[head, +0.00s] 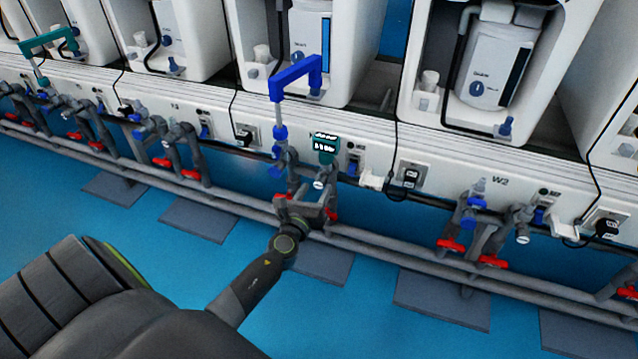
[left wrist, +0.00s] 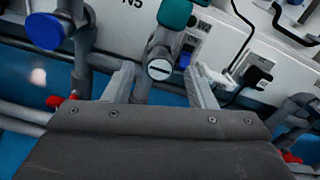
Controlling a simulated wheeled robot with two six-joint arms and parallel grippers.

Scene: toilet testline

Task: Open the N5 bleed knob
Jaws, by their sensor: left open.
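The N5 bleed knob (left wrist: 159,69) is a small round whitish face with a dark slot, on a grey pipe below a teal part. The slot looks nearly level in the left wrist view. The knob also shows in the head view (head: 319,184), just beyond my left gripper (head: 306,207). In the left wrist view my left gripper (left wrist: 160,88) is open, with one finger on each side of the knob. I see no clear contact. The N5 label (left wrist: 131,4) is partly cut off at the top edge. My right gripper is in neither view.
Red valve handles (head: 333,214) and a blue knob (left wrist: 44,31) are close by. A small teal display (head: 325,147) stands above the knob, beside a tall blue-topped pipe (head: 296,78). Grey pipes (head: 385,243) run along the line. The blue floor (head: 375,335) in front is open.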

